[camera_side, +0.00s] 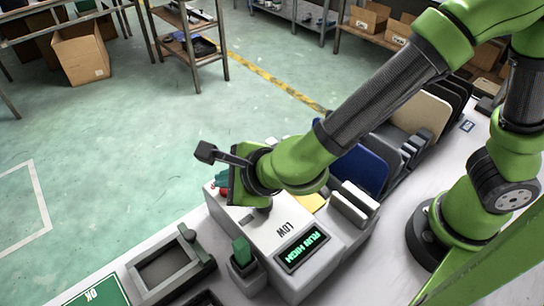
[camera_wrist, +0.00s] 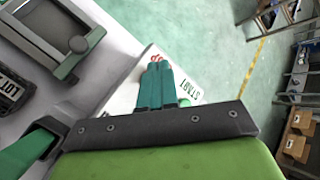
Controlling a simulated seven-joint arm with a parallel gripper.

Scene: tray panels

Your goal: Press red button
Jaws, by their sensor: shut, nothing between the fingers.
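A white control box (camera_side: 265,232) stands on the bench, with "LOW" lettering and a lit display (camera_side: 302,247) reading "RUN HIGH". Part of the red button (camera_side: 223,192) shows at the box's far left end, beside my gripper (camera_side: 222,178). In the wrist view my gripper's teal fingers (camera_wrist: 155,68) are together and empty. Red of the button (camera_wrist: 155,58) shows just past their tips; the fingers hide most of it. I cannot tell whether they touch it. A green button (camera_wrist: 184,103) and a "START" label (camera_wrist: 189,90) lie right of the fingers.
A dark open-framed tray fixture (camera_side: 168,268) and a block with a green top (camera_side: 242,252) stand near the box. A green "OK" panel (camera_side: 100,294) lies at the front left. Blue (camera_side: 362,168) and tan panels (camera_side: 420,116) stand behind the box.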

